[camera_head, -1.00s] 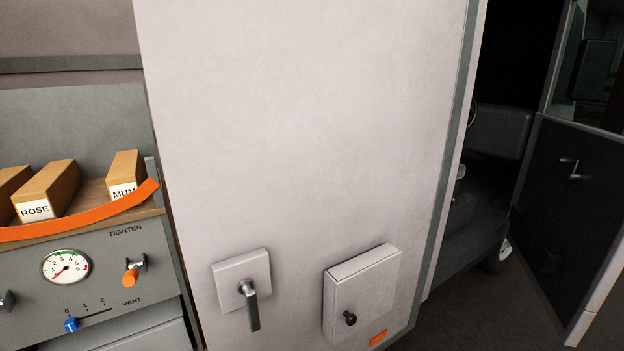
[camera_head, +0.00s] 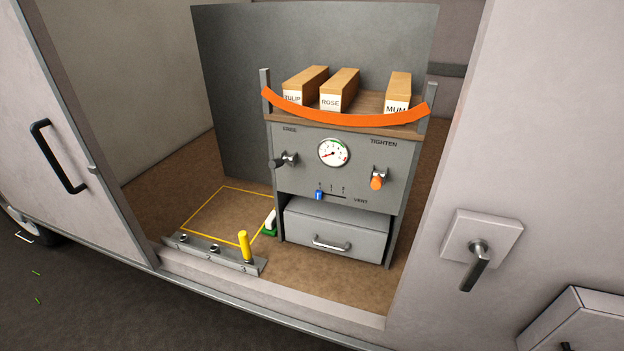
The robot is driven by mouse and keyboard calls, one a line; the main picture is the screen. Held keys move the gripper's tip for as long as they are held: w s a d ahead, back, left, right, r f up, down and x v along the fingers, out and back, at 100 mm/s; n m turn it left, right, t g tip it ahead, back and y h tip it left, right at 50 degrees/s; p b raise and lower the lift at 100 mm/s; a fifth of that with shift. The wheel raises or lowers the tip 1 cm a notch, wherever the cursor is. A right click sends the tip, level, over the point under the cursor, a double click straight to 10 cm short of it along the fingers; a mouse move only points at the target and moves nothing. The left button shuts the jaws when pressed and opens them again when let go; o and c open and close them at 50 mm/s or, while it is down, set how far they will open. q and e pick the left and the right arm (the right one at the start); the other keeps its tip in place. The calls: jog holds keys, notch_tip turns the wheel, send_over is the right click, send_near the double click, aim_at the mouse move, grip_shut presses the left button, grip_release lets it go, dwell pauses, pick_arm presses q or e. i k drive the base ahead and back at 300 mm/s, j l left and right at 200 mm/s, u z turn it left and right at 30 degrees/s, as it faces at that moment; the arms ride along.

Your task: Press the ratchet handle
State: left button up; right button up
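A grey cabinet (camera_head: 356,178) stands in the van's open side bay. On its front, under the word TIGHTEN, is a small handle with an orange grip (camera_head: 376,183), pointing down; it looks like the ratchet handle. A dark lever (camera_head: 277,162) sits under another label at the left. A round gauge (camera_head: 333,152) is between them. An orange strap (camera_head: 345,115) curves across the cabinet's top shelf between two posts. Neither of my grippers shows, and nothing touches the handle.
Wooden blocks marked TULIP (camera_head: 305,84), ROSE (camera_head: 338,90) and MUM (camera_head: 397,92) stand behind the strap. Below are a blue slider (camera_head: 319,195) and a drawer (camera_head: 335,231). A metal rail (camera_head: 213,253) with a yellow peg (camera_head: 245,246) lies left. A door-handle panel (camera_head: 481,250) is right.

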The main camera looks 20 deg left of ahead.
aim_at(377, 177)
jog(key=u, duration=0.1)
jog(key=j, duration=1.2)
jog(key=k+j, duration=0.1)
jog(key=j, duration=1.1)
jog(key=i+z, duration=0.05)
